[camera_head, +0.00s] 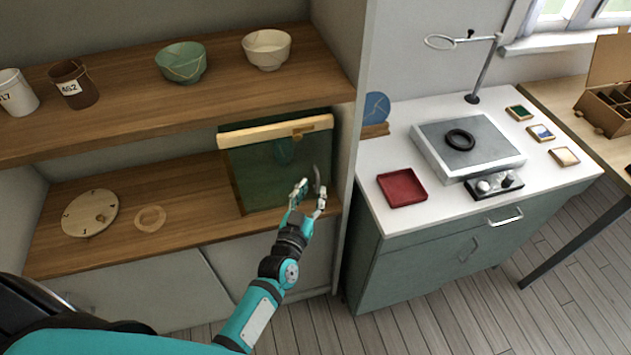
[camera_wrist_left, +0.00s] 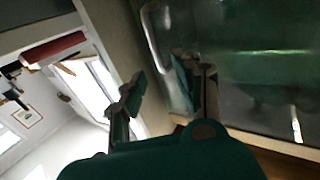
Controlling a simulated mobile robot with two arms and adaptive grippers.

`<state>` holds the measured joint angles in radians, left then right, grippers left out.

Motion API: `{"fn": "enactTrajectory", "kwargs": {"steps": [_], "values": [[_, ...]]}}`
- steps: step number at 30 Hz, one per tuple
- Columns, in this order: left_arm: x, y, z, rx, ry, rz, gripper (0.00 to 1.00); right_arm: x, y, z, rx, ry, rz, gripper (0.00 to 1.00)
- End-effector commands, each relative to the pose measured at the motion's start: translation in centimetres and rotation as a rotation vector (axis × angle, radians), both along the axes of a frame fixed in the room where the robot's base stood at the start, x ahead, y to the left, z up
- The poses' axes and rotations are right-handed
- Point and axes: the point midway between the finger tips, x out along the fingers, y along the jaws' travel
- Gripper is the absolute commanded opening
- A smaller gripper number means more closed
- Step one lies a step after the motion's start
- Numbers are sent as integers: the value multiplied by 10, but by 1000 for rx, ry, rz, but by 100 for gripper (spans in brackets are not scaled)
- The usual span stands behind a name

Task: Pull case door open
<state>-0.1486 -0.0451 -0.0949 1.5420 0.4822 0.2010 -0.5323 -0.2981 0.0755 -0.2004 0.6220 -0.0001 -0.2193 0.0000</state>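The case (camera_head: 262,172) stands on the lower wooden shelf in the head view, with dark green glass and a pale wooden top rail. Its door looks shut. A slim curved handle (camera_head: 317,178) is at the right side of the door; it also shows as a pale bar (camera_wrist_left: 153,38) in the left wrist view. My left gripper (camera_head: 311,192) is in front of the door's right side, close to the handle. Its fingers are apart (camera_wrist_left: 160,86), with the handle ahead of the gap; I cannot tell whether they touch it. My right gripper is not in view.
The upper shelf (camera_head: 130,120) holds cups and bowls above the case. A clock-like disc (camera_head: 90,213) lies left on the lower shelf. A tall side panel (camera_head: 350,130) stands close right of the case. A green cabinet (camera_head: 415,265) with a white top is further right.

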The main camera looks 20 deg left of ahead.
Motion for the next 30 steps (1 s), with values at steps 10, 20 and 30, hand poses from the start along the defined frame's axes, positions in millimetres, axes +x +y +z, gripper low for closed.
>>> {"fn": "enactTrajectory", "kwargs": {"steps": [10,20,30], "values": [[32,0,0,1,0,0,32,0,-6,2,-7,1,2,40],[32,0,0,1,0,0,22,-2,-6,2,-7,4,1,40],[32,0,0,1,1,-2,0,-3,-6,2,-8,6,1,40]]}}
